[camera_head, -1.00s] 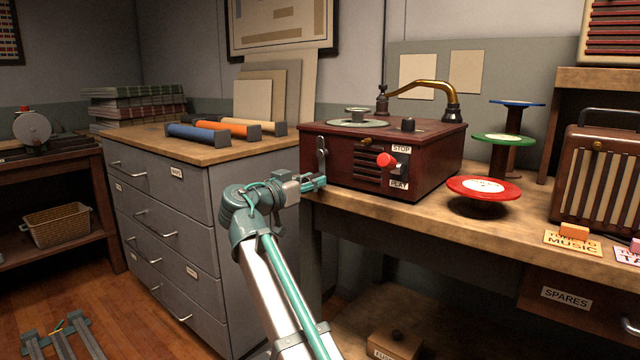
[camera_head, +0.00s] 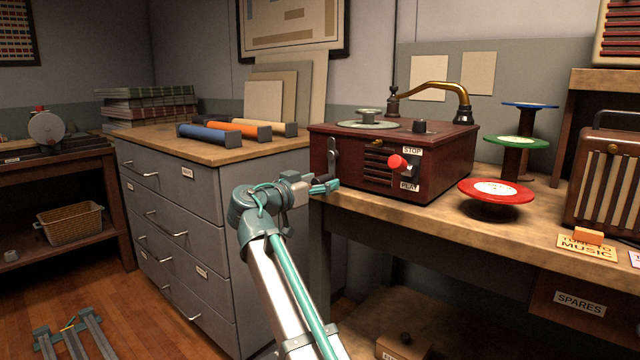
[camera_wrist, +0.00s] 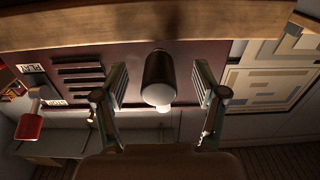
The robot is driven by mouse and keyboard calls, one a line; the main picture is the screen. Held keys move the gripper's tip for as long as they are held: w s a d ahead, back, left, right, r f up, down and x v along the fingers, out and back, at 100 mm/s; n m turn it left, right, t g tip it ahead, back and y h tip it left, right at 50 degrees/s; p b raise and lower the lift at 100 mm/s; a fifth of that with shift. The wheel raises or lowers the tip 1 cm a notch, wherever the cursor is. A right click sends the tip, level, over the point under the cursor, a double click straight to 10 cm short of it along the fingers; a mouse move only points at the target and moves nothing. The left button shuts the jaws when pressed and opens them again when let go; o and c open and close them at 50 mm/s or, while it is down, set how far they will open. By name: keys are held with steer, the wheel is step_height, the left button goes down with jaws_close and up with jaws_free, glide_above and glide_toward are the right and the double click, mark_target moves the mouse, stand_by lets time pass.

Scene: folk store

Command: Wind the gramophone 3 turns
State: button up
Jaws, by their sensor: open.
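The gramophone (camera_head: 390,160) is a dark red wooden box on the bench, with a turntable (camera_head: 366,124) and a brass horn arm (camera_head: 432,90) on top. Its crank (camera_head: 331,155) hangs on the left side. A red knob (camera_head: 397,161) sits between the STOP and PLAY labels on the front. My gripper (camera_head: 325,186) is at the crank's lower end. In the wrist view, which is upside down, my open gripper (camera_wrist: 158,92) has one finger on each side of the dark crank handle (camera_wrist: 158,75). Gaps show on both sides of the handle.
The bench edge (camera_wrist: 120,25) runs close by the fingers. A grey drawer cabinet (camera_head: 215,215) stands left of my arm, with coloured rolls (camera_head: 232,132) on it. Red, green and blue discs on stands (camera_head: 495,190) and a radio (camera_head: 605,180) are to the right.

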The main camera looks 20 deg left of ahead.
steer(key=v, duration=0.9)
stand_by(0.5)
stand_by(0.4)
